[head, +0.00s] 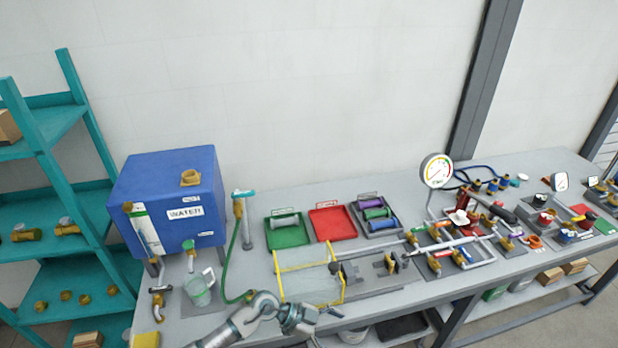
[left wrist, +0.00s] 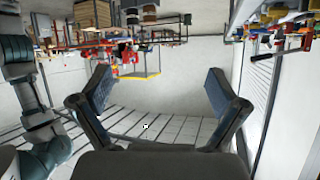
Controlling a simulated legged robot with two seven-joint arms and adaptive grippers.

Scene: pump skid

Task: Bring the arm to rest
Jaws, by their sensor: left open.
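My left arm (head: 245,318) comes in at the bottom of the head view, bent in front of the bench's front edge. Its gripper (head: 327,311) is small there, near the front edge below the yellow-framed area. In the left wrist view the gripper (left wrist: 157,84) has its two dark fingers spread wide, with nothing between them. Beyond the fingers are a pale wall and a slatted surface. My right gripper is not in view.
The grey bench (head: 290,193) carries a blue water tank (head: 170,205), a green tray (head: 287,236), a red tray (head: 333,223), a pressure gauge (head: 436,170) and pipework. A clear jug (head: 198,291) stands near the left front. A teal shelf (head: 50,220) is at left.

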